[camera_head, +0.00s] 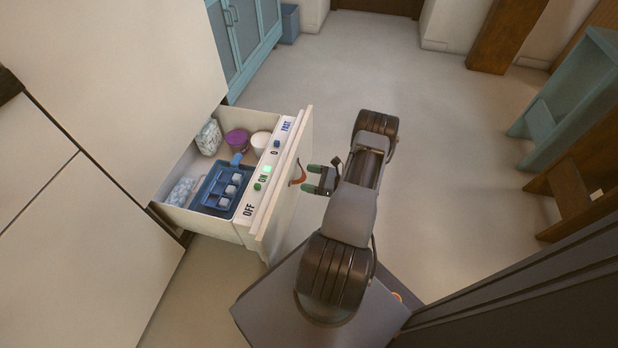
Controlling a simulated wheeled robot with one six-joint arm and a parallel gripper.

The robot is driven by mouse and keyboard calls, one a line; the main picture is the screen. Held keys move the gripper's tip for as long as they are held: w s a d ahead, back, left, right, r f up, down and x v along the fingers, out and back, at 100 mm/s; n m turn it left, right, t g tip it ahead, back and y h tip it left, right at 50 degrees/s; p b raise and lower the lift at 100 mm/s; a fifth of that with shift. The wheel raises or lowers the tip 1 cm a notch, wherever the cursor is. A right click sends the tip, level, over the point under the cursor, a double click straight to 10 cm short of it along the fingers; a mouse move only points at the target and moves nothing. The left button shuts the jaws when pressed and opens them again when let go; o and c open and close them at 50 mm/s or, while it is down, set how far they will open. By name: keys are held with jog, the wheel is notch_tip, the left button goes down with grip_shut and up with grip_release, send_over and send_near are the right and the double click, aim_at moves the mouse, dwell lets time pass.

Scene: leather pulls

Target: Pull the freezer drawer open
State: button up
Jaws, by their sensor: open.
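The freezer drawer (285,190) stands pulled out from the white cabinet at left, with its inside showing. Inside the drawer lie a blue ice tray (212,187), a purple-lidded tub (237,141), a white tub (261,141) and bagged items. The drawer's rim carries OFF, ON and FAST labels and a lit green light (267,169).
A blue-grey cabinet (245,40) and a blue bin (290,24) stand at the back. A teal stool (570,95) and brown wooden furniture (585,170) are at right. A dark panel (530,300) is close at lower right. The floor (450,150) between is clear.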

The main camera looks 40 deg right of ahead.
jog(key=p+v, duration=0.2)
jog(key=v, duration=1.1)
jog(key=shift+s, duration=0.25)
jog(key=shift+w+d+r, duration=0.1)
jog(key=shift+d, duration=0.05)
jog(key=w+a+r+n+g+p, duration=0.3)
jog(key=a+r+n+g+p, duration=0.15)
jog(key=r, duration=0.65)
jog(key=w+a+r+n+g+p, duration=0.4)
jog(key=r+p, duration=0.2)
jog(key=r, duration=0.5)
jog(key=w+a+r+n+g+p, duration=0.3)
jog(key=a+r+n+g+p, duration=0.15)
jog(key=r, duration=0.65)
jog(key=s+a+r+n+h+p, duration=0.2)
jog(key=a+r+n+p, duration=0.3)
jog(key=r, duration=0.6)
jog(key=s+a+r+n+t+h+p, duration=0.1)
jog(key=s+a+r+n+h+p, duration=0.2)
jog(key=r, duration=0.9)
jog(key=s+a+r+n+h+p, duration=0.2)
jog(key=a+r+n+h+p, duration=0.3)
jog(key=a+r+n+p, duration=0.3)
notch_tip(320, 180, up, 4)
jog(key=a+p, duration=0.2)
jog(key=p, duration=0.1)
jog(key=shift+s+a+r+t+p, duration=0.2)
jog(key=shift+a+t+p, duration=0.1)
jog(key=shift+a+p, duration=0.1)
